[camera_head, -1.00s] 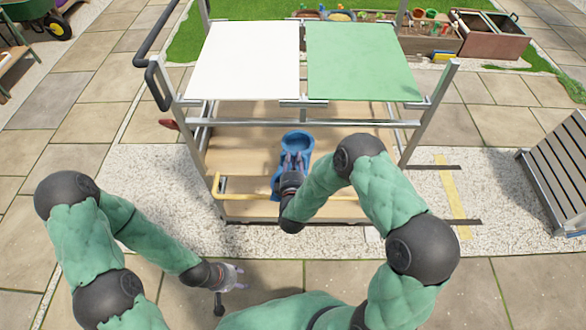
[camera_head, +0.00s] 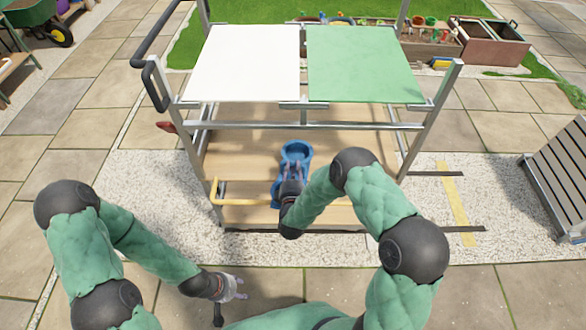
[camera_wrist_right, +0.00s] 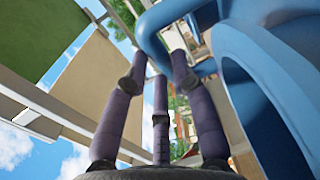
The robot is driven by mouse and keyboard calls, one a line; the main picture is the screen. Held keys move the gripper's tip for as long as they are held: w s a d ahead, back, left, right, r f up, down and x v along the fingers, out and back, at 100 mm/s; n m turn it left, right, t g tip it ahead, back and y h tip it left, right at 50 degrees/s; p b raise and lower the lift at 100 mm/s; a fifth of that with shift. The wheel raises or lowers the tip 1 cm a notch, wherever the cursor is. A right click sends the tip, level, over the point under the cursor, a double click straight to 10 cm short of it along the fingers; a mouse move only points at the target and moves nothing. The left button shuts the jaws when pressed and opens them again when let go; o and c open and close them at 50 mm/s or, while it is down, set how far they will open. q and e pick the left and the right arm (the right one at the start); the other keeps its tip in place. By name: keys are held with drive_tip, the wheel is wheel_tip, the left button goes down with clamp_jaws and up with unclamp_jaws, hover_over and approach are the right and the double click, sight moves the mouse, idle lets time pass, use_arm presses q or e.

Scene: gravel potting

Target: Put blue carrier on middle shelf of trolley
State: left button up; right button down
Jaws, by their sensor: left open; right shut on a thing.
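The blue carrier (camera_head: 296,152) is in the front of the trolley, below the white and green top panels. My right gripper (camera_head: 291,170) is shut on it; in the right wrist view the purple fingers (camera_wrist_right: 163,75) close around a blue bar beside the carrier's round blue openings (camera_wrist_right: 262,100). The trolley (camera_head: 365,126) has a metal frame and wooden shelf boards (camera_head: 240,155). I cannot tell whether the carrier touches a shelf. My left gripper (camera_head: 238,288) is open and empty, low in front of the trolley on the left.
A yellow rail (camera_head: 232,201) runs along the trolley's lower front edge. Metal crossbars (camera_head: 300,125) span the front above the carrier. A black handle (camera_head: 157,85) stands at the left. A slatted grey bench (camera_head: 560,170) stands at the right, apart from the trolley.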

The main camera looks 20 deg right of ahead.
drive_tip(key=shift+f, duration=0.35)
drive_tip(key=c, duration=1)
unclamp_jaws()
drive_tip(key=shift+r, duration=0.1)
